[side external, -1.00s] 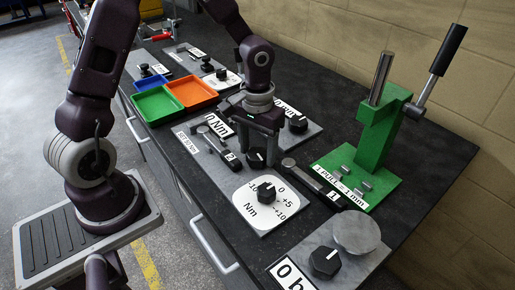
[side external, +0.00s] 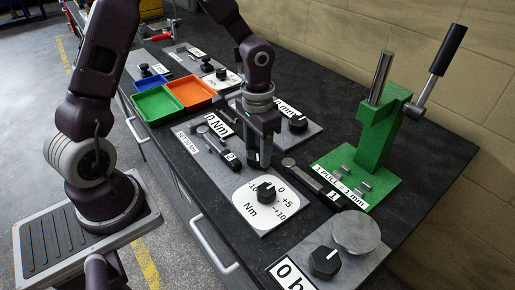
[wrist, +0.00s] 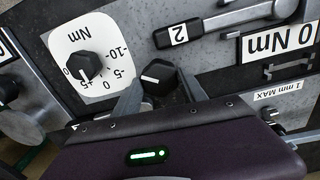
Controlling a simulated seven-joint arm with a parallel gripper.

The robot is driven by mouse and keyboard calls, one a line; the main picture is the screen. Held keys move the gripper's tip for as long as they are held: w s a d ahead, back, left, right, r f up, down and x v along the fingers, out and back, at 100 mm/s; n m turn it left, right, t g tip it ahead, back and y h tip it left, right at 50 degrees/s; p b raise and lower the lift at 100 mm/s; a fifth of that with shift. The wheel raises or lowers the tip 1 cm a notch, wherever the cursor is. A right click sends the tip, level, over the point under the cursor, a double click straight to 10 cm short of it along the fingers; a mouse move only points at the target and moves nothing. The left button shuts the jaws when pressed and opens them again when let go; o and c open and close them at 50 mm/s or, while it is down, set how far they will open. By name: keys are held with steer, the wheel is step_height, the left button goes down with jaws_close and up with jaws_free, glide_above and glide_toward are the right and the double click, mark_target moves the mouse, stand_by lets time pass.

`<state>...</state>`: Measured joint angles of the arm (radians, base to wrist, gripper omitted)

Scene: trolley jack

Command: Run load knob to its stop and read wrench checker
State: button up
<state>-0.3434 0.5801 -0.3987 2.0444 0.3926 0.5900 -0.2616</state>
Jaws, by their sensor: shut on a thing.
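My gripper (side external: 262,158) is over the grey wrench checker plate (side external: 221,168), its fingers pointing down. In the wrist view my gripper (wrist: 160,88) is shut on a black knob with a white mark (wrist: 157,75), one finger on each side of it. In the side view the fingers mostly hide this knob. The white Nm dial (side external: 250,207), marked from -10 to +10, carries its own black knob (side external: 267,191); its exact setting is too small to read. A readout label ending in Nm (side external: 216,125) is partly hidden there but reads 0 Nm in the wrist view (wrist: 278,40).
Wrench 2 (side external: 217,142) lies left of my gripper and wrench 1 (side external: 310,177) close on its right. A green jack (side external: 378,135) with a lever stands at the right. Another black knob (side external: 324,262) is at the front. Coloured trays (side external: 158,104) sit behind.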

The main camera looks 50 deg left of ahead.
mark_target(257, 153)
steer(key=shift+m, duration=1.5)
steer(key=o, duration=1.4)
steer(key=shift+c, duration=0.2)
steer(key=shift+r, duration=0.1)
step_height(257, 153, up, 7)
stand_by(0.4)
